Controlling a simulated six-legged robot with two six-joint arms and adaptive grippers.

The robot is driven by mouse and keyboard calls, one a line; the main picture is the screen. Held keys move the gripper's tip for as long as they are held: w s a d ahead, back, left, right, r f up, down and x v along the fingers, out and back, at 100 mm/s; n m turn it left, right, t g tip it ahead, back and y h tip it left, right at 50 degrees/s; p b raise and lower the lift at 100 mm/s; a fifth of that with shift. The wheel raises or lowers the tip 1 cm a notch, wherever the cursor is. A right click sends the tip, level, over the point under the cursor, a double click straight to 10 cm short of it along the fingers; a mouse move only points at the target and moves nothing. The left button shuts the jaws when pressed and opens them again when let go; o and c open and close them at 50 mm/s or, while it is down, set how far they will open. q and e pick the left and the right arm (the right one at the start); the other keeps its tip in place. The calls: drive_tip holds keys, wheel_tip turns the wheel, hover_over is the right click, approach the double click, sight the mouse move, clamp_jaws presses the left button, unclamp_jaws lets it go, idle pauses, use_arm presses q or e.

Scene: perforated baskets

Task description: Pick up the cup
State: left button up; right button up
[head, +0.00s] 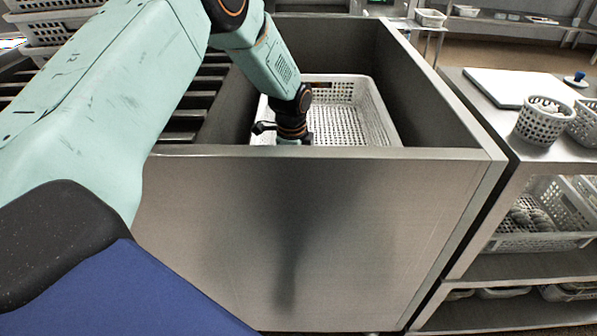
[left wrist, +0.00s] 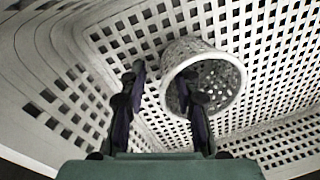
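The cup (left wrist: 222,76) is white and perforated. In the left wrist view it lies in a white perforated basket (left wrist: 265,45), its round opening facing the camera. My left gripper (left wrist: 162,78) is open, with nothing held between its fingers. Its right finger overlaps the cup's mouth and its left finger is left of the rim. I cannot tell whether the right finger is inside the cup or touches it. In the head view my left arm reaches into the basket (head: 365,112), and the steel front wall hides the fingertips and the cup. My right gripper is not in view.
The basket stands in a deep steel basin whose front wall (head: 310,230) rises before it. At right, a steel counter (head: 500,125) bears a white board (head: 520,87) and small perforated baskets (head: 541,123). Stacked baskets (head: 45,27) stand at the upper left.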

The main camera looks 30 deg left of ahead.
use_arm(q)
drive_tip(key=shift+w+d+f, duration=0.2)
drive_tip(key=shift+w, duration=0.15)
drive_tip(key=shift+s+a+r, duration=0.1)
drive_tip(key=shift+s+a, duration=0.05)
drive_tip(key=shift+s, duration=0.05)
drive_tip(key=c, duration=0.3)
drive_tip(key=shift+w, duration=0.15)
clamp_jaws()
